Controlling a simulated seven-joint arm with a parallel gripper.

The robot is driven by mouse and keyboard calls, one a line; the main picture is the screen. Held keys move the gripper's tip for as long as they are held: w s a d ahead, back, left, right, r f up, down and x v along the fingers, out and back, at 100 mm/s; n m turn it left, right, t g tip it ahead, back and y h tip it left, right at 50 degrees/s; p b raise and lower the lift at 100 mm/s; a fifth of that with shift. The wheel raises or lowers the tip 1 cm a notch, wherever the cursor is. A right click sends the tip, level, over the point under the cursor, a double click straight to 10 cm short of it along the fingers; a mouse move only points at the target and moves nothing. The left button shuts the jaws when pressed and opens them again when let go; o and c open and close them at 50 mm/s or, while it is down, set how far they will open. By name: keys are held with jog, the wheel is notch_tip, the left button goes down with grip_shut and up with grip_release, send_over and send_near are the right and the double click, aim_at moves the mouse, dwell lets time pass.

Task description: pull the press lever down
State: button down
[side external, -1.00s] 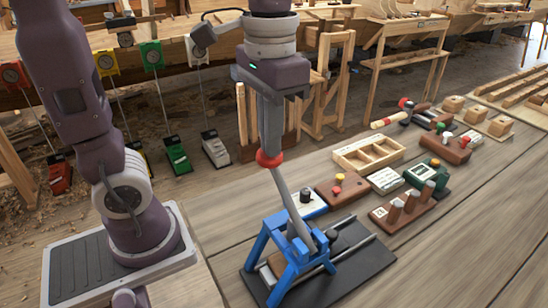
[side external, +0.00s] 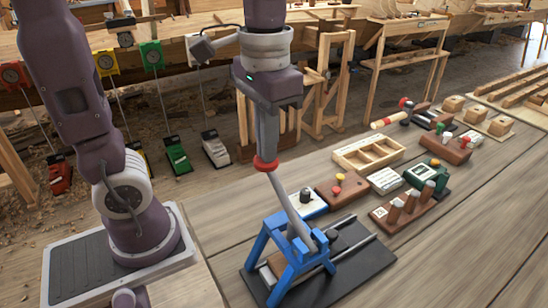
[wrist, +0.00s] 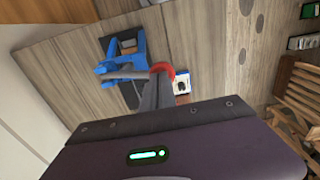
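The press has a blue frame (side external: 272,252) on a dark base plate (side external: 358,262). Its grey lever (side external: 288,207) rises from the frame, leaning up and to the left, with a red ring-like grip (side external: 265,164) at its upper end. My gripper (side external: 266,157) points down with its fingers at the red grip, and they look closed on it. In the wrist view my gripper (wrist: 158,80) meets the red grip (wrist: 163,70), and the lever (wrist: 125,75) runs left to the blue frame (wrist: 123,58). The inner finger faces are hidden.
A blue-edged box with a dark knob (side external: 306,200) stands right behind the press. Wooden blocks with buttons (side external: 342,188), a compartment tray (side external: 368,153) and a block with several pegs (side external: 403,207) lie to the right. Bare table lies in front right.

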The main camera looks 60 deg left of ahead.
jog(key=shift+a+f, duration=0.25)
jog(key=shift+f, duration=0.25)
jog(key=shift+a+f, duration=0.25)
jog(key=shift+f, duration=0.2)
jog(key=shift+a+f, duration=0.15)
jog(key=shift+f, duration=0.4)
jog(key=shift+a+f, duration=0.15)
jog(key=shift+f, duration=0.35)
